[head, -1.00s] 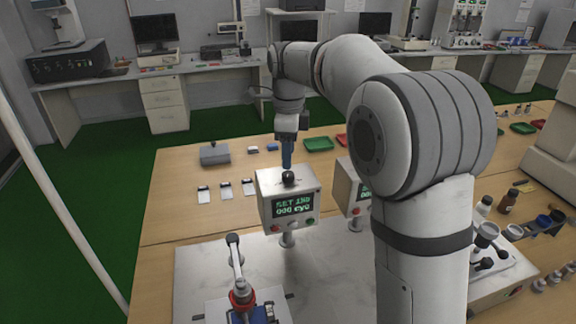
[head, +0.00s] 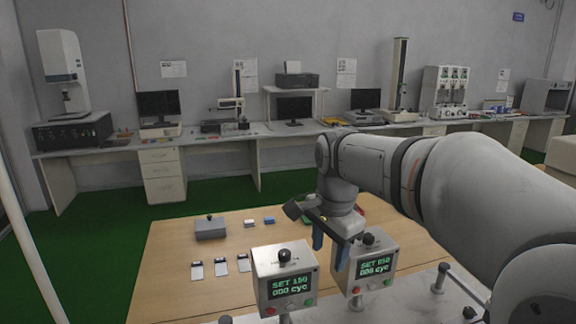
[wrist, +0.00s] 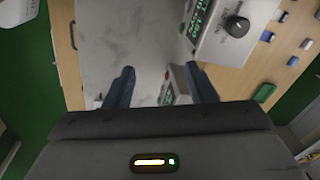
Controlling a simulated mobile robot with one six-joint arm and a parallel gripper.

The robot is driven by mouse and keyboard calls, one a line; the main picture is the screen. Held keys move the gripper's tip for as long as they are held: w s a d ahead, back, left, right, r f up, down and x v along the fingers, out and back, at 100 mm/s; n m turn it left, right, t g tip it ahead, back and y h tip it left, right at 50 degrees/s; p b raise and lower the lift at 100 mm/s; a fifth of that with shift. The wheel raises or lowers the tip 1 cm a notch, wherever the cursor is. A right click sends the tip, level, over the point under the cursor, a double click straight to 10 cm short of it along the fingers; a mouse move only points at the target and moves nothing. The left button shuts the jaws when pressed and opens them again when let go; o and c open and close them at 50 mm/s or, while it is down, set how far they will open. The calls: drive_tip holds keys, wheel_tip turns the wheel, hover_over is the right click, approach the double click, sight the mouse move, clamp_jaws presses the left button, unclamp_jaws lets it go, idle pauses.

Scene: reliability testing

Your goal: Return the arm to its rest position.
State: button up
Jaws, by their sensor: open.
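My gripper (head: 329,240) hangs above the wooden table (head: 175,262), between and just behind two grey counter boxes. Its blue fingers are apart with nothing between them; they also show in the wrist view (wrist: 160,88). The left counter box (head: 285,277) has a black knob and a green display reading SET 150. The right counter box (head: 372,262) has the same form. In the wrist view, one counter box (wrist: 232,28) is at the upper right, and part of another lies behind the right finger. My arm reaches in from the right.
A grey block with a knob (head: 210,229), small white and blue pieces and several white cards (head: 221,267) lie on the table. A back bench (head: 215,143) carries monitors and test machines. Green floor (head: 120,232) is open between table and bench.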

drive_tip(key=s+d+f+n+t, duration=0.1)
drive_tip(key=s+d+f+n, duration=0.2)
drive_tip(key=s, duration=0.5)
drive_tip(key=s+d+f+n+t, duration=0.1)
drive_tip(key=s+d+f+n, duration=0.3)
drive_tip(key=s+n, duration=0.4)
drive_tip(key=shift+s+f, duration=0.35)
drive_tip(key=shift+f, duration=0.4)
drive_tip(key=shift+c, duration=0.2)
